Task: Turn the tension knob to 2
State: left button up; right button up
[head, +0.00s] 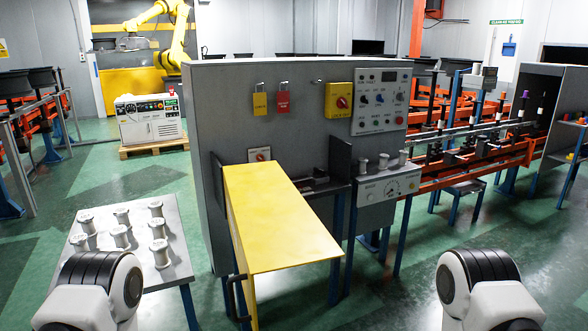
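A light grey control box (372,191) is mounted low on the right part of the grey machine, with spools on top. Its front carries a small dial with a knob (393,187) and scale marks around it, which I take to be the tension knob. The knob's pointer and numbers are too small to read. Neither gripper shows in the head view. Only rounded white and black links of my two arms are visible at the bottom left and bottom right, well apart from the box.
A yellow guard panel (280,220) juts forward left of the box. An upper panel (380,101) holds knobs and buttons beside a yellow rotary switch (339,100). A table (178,217) with several spools stands at left. Green floor (400,290) is open below the box.

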aim_at(318, 173)
jog(key=u, duration=3.45)
jog(key=k+l+u, duration=0.65)
jog(key=k+u, duration=1.55)
jog(key=u, duration=0.15)
jog(key=k+j+u, duration=0.3)
jog(key=u, duration=0.15)
